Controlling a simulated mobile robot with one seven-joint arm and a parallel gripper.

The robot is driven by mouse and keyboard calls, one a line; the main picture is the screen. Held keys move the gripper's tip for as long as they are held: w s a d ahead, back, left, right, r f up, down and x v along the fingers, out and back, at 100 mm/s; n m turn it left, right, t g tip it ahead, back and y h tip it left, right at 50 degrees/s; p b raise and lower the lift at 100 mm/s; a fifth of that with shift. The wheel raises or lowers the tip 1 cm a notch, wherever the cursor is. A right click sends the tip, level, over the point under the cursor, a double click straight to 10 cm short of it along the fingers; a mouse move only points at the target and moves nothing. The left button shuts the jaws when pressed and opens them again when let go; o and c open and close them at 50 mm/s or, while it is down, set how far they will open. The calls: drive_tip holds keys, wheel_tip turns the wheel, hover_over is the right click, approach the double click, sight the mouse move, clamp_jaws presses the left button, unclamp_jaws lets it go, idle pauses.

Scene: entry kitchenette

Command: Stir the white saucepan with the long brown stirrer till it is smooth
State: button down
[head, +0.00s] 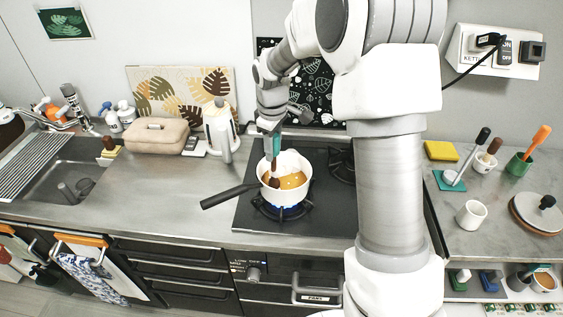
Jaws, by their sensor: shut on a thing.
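The white saucepan (287,197) stands on a hob burner, its dark handle pointing left and toward the front. It holds an orange-brown liquid (293,181) with a pale white patch at the back. My gripper (272,154) is above the pan, pointing down, shut on the long brown stirrer (274,172). The stirrer's lower end is inside the pan, at the left part of the liquid. Its upper part is hidden by the gripper.
A blue flame (281,212) shows under the pan. A white kettle-like jug (220,130) stands left of the hob (250,210). A beige box (154,137) is farther left. On the right counter are a white cup (472,214), a lid (540,212) and several utensils in holders.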

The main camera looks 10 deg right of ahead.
wheel_tip(320, 180, up, 11)
drive_tip(key=p, duration=0.7)
drive_tip(key=shift+f, duration=0.2)
drive_tip(key=shift+s, duration=0.45)
drive_tip(key=s+b, duration=0.2)
drive_tip(key=s, duration=2.6)
drive_tip(key=shift+s+a+b, duration=0.3)
